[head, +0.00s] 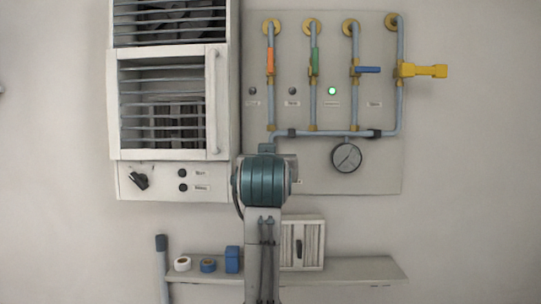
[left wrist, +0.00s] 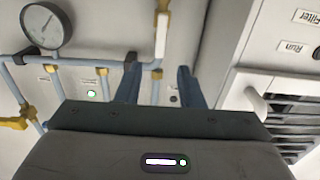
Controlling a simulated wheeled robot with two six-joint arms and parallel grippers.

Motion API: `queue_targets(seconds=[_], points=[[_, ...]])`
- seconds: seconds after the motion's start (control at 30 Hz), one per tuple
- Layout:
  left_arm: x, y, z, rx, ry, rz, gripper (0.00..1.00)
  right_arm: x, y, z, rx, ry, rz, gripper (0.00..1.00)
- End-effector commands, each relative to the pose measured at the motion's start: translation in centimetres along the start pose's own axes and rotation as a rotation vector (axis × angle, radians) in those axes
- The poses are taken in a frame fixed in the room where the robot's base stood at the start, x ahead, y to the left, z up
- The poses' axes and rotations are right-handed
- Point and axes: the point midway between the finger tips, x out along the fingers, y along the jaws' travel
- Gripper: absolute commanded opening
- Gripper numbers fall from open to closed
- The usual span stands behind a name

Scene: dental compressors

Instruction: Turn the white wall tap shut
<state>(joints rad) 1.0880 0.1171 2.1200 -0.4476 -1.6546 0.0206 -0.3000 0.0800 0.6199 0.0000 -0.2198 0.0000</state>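The white wall tap (left wrist: 161,36) shows in the left wrist view, beyond my fingertips. Its long white handle lies along the short pipe that branches off the horizontal pipe, with a brass-yellow fitting at its end. In the head view the tap is hidden behind my arm. My left gripper (left wrist: 157,66) is open, with its two dark blue fingers apart. The pipe shows between the fingers, and the white handle is apart from them. In the head view my left gripper is mostly hidden behind my teal arm joint. My right gripper is in neither view.
The panel has orange (head: 270,62), green (head: 314,62), blue (head: 369,70) and yellow (head: 424,71) taps, a gauge (head: 347,157) and a lit green lamp (head: 332,91). A slatted cabinet (head: 222,125) stands left. A shelf (head: 350,272) below holds tape rolls and a small box.

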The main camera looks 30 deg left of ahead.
Motion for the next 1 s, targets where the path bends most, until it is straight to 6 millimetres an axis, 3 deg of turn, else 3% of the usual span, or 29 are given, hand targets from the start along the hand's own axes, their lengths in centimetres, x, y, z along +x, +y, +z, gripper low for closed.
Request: queue_targets(seconds=[0.5,0.93,1.0], points=[[8.8,0.0,-0.2,0.004,-0.004,-0.002,0.35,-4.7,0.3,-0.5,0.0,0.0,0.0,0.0],[10.0,0.0,0.1,0.001,-0.002,0.001,0.35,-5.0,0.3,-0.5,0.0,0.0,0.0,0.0],[10.0,0.0,0.1,0.002,-0.002,0.001,0.25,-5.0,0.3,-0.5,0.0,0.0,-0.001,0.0]])
